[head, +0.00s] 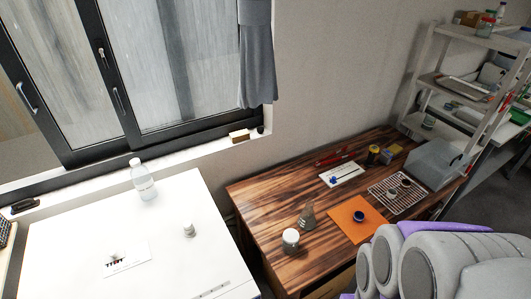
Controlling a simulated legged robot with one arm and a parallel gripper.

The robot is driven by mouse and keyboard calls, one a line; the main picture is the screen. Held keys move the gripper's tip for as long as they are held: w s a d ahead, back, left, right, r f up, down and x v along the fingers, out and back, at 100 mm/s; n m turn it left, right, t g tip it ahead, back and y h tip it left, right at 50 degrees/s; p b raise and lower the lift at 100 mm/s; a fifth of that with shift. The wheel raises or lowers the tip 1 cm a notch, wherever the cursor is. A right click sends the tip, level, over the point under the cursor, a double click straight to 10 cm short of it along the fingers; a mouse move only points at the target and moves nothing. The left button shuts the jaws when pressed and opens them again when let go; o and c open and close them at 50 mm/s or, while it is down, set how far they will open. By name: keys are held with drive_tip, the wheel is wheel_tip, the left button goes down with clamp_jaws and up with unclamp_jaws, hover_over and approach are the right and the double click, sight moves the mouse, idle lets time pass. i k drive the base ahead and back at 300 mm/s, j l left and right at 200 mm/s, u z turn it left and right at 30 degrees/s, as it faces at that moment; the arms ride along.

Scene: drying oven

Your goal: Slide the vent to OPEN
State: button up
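No part is clearly readable as the vent, and no OPEN marking is legible. A white cabinet top (75,235) fills the lower left. On it lies a white plate (138,252) with small dark marks and a small dark piece. A short pale cylinder (189,229) stands right of the plate, and small dark marks (212,290) show near the front edge. On the wooden table, a white plate (350,170) carries a small blue piece and a thin dark line. My grey and purple arm is at the lower right; my gripper is not in view.
A clear bottle (143,180) stands at the cabinet's back edge. The wooden table (265,205) holds a jar (290,239), a flask (308,217), an orange mat (345,219), a wire rack (398,208) and a grey bin (432,163). Shelves (430,85) stand behind at right.

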sight(113, 257)
drive_tip(key=u, duration=2)
